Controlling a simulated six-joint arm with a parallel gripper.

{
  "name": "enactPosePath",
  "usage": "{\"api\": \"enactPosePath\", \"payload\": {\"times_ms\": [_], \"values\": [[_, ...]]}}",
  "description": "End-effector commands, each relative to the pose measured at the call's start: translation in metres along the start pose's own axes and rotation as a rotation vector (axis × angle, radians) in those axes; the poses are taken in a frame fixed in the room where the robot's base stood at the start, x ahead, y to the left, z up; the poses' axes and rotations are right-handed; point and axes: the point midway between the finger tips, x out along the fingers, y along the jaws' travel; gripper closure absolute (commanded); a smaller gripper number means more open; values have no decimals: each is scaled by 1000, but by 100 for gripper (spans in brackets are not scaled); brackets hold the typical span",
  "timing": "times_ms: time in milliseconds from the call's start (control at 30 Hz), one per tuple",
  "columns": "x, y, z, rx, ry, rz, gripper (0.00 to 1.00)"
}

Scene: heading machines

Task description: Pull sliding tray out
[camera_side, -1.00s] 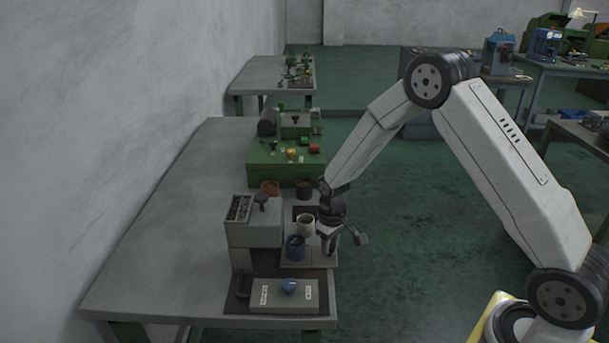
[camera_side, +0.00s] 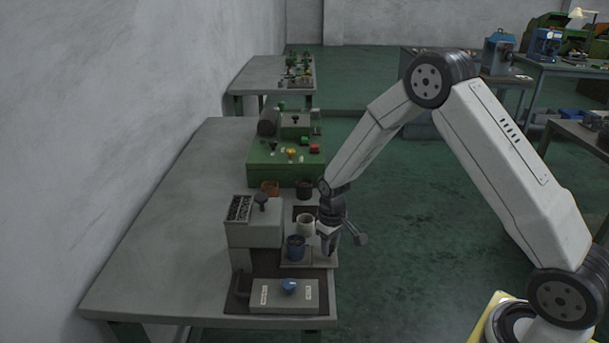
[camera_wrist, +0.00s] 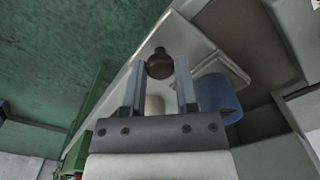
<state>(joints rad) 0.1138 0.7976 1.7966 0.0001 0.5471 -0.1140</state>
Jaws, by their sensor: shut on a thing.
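The sliding tray (camera_side: 325,264) is a flat grey plate low at the right side of the grey machine (camera_side: 253,238). In the wrist view the tray shows as a pale plate (camera_wrist: 193,40). A dark round knob (camera_wrist: 160,65) stands near its edge. My gripper (camera_side: 328,252) is at the tray's right side, pointing down. In the wrist view my gripper (camera_wrist: 160,85) has a finger on each side of the knob and is shut on it. A blue cup (camera_side: 295,250) and a white cup (camera_side: 306,225) are beside the gripper; the blue cup (camera_wrist: 216,95) is close to one finger.
A control box (camera_side: 284,298) with a blue knob stands at the table's front. Brown cups (camera_side: 270,188) and a green machine (camera_side: 285,170) are behind. The grey table (camera_side: 165,230) is clear at left. Open green floor (camera_side: 420,230) lies to the right.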

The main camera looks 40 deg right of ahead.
Motion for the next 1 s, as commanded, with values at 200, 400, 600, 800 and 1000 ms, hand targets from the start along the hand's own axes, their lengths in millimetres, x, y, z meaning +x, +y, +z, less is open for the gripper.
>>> {"api": "enactPosePath", "payload": {"times_ms": [200,400,600,800,1000], "values": [[0,0,0,0,-1,0,100],[0,0,0,0,-1,0,100],[0,13,12,3,-2,0,100],[0,27,26,2,-1,0,100],[0,28,28,1,-4,1,100]]}}
